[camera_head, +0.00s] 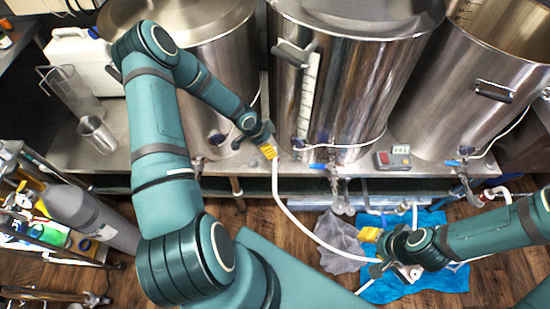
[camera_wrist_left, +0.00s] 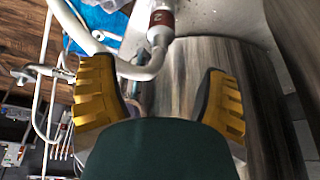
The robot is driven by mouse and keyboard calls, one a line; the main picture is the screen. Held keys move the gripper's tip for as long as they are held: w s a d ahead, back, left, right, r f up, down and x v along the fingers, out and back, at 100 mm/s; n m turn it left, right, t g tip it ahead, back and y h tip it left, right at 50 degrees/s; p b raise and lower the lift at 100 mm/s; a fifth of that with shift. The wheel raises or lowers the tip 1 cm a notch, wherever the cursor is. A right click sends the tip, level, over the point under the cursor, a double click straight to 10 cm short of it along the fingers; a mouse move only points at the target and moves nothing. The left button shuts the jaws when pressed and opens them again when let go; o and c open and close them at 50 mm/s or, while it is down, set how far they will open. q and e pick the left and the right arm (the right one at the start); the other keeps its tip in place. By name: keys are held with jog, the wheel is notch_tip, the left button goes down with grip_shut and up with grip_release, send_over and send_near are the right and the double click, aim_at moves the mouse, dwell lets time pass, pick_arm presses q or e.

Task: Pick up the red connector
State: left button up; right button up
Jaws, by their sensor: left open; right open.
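A fitting with a dark red band marked 2, the likely red connector (camera_wrist_left: 161,18), shows at the top middle of the left wrist view, joined to a pale bent pipe (camera_wrist_left: 145,66). It lies beyond the yellow fingertips of my left gripper (camera_wrist_left: 160,85), which is open with nothing held between them. In the head view my left gripper (camera_head: 268,151) is at the bench's front edge, by the upper end of a white hose (camera_head: 292,215). I cannot make out the connector there. My right gripper (camera_head: 376,246) is open, low over a blue cloth, partly hidden by its arm.
Large steel kettles (camera_head: 350,80) stand along the steel bench (camera_head: 240,176). A grey cloth (camera_head: 343,240) and the blue cloth (camera_head: 440,280) lie on the wooden floor. A cluttered rack (camera_head: 30,230) stands left.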

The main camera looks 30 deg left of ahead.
pick_arm(q)
jog(key=b+x, duration=0.1)
jog(key=x, duration=0.4)
jog(key=shift+s+a+b+x, duration=0.15)
jog(key=shift+b+x, duration=0.2)
jog(key=shift+x, duration=0.95)
jog(key=shift+s+a+b+x, duration=0.15)
jog(key=shift+b+x, duration=0.15)
jog(key=shift+x, duration=0.95)
jog(key=shift+f, duration=0.1)
grip_shut()
